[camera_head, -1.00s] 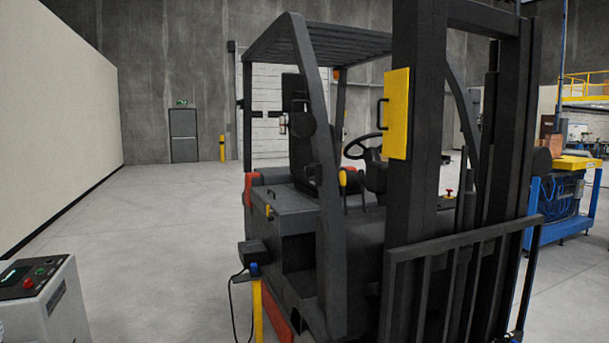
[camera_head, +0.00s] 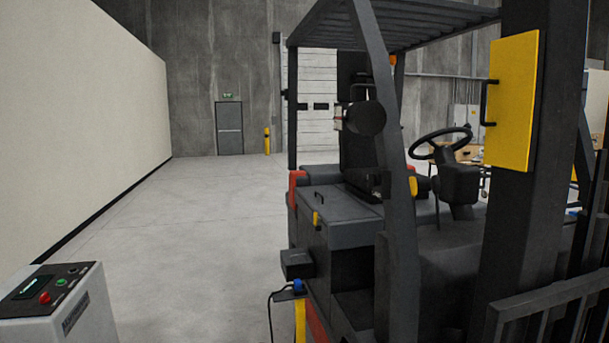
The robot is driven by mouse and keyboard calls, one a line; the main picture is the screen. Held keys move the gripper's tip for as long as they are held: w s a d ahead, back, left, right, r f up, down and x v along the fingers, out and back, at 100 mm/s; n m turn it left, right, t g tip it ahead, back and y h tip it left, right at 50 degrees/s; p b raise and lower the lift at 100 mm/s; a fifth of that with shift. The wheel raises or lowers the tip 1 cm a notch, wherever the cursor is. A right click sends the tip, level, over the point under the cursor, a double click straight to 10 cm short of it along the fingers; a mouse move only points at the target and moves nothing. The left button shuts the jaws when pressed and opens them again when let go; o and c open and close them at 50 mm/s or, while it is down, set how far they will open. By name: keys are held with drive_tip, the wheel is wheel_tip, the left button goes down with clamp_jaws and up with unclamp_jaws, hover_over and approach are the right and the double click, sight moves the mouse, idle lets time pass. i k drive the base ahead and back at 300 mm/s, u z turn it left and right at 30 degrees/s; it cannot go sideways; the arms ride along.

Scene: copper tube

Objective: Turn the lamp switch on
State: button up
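No lamp switch can be made out for certain. A grey cabinet (camera_head: 88,318) stands at the lower left, cut off by the picture's edge. Its dark sloped panel (camera_head: 40,284) carries a red button (camera_head: 45,297), a green button (camera_head: 61,282), a small dark knob and a small lit display. I cannot tell whether any of these is the lamp switch. My gripper is not in view.
A dark forklift (camera_head: 350,230) fills the right side, with a yellow panel (camera_head: 513,100) on its mast. A blue-topped yellow post (camera_head: 299,315) with a cable stands beside it. Clear floor (camera_head: 190,220) lies between the forklift and the pale wall (camera_head: 90,110).

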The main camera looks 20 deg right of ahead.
sight(373, 180)
drive_tip(key=u, duration=0.5)
drive_tip(key=i, duration=1)
drive_tip(key=u, duration=0.25)
